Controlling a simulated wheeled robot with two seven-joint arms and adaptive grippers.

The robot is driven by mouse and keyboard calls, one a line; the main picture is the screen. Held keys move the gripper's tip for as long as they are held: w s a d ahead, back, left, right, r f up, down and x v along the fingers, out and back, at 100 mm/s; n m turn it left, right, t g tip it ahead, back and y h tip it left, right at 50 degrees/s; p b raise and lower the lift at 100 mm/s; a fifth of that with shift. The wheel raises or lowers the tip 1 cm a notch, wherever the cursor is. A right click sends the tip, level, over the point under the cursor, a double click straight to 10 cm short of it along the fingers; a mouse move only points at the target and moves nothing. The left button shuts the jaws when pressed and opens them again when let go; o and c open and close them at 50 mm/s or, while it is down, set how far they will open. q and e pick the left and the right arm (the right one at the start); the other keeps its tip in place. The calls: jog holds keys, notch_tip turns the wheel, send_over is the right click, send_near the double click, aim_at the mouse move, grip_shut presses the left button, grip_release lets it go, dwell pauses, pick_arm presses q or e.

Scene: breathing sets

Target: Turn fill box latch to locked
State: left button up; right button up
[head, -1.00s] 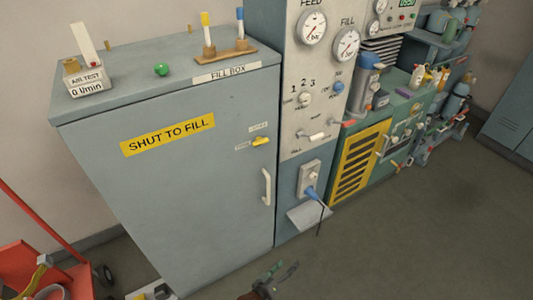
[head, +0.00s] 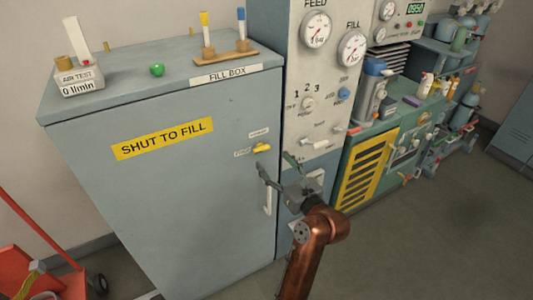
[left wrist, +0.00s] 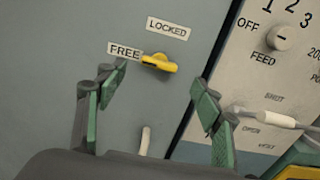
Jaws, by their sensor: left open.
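The fill box (head: 190,215) is a large grey cabinet with its door shut. Its small yellow latch (head: 261,148) sits on the upper right of the door, and it also shows in the left wrist view (left wrist: 159,63). The latch lies roughly level, beside the FREE label (left wrist: 124,51); the LOCKED label (left wrist: 167,28) is above it. My left gripper (head: 276,164) is open and empty, just below and right of the latch in the head view. In the left wrist view its green-padded fingers (left wrist: 155,85) stand either side below the latch, apart from it. My right gripper is not in view.
The white door handle (head: 267,195) is partly behind my left gripper. The control panel (head: 315,90) with gauges and knobs stands right of the door. A green cabinet with a yellow grille (head: 362,172) is further right. A red cart (head: 40,255) is at lower left.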

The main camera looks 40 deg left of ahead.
aim_at(263, 149)
pick_arm(q)
jog(key=b+x, duration=0.1)
jog(key=x, duration=0.4)
jog(key=shift+w+a+f, duration=0.1)
jog(key=shift+a+f, duration=0.05)
jog(key=shift+w+a, duration=0.2)
jog(key=shift+a, duration=0.25)
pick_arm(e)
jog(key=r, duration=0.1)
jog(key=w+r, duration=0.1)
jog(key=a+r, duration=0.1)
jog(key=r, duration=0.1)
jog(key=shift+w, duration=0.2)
pick_arm(q)
jog(key=c, duration=1.2)
jog(key=shift+o, duration=0.2)
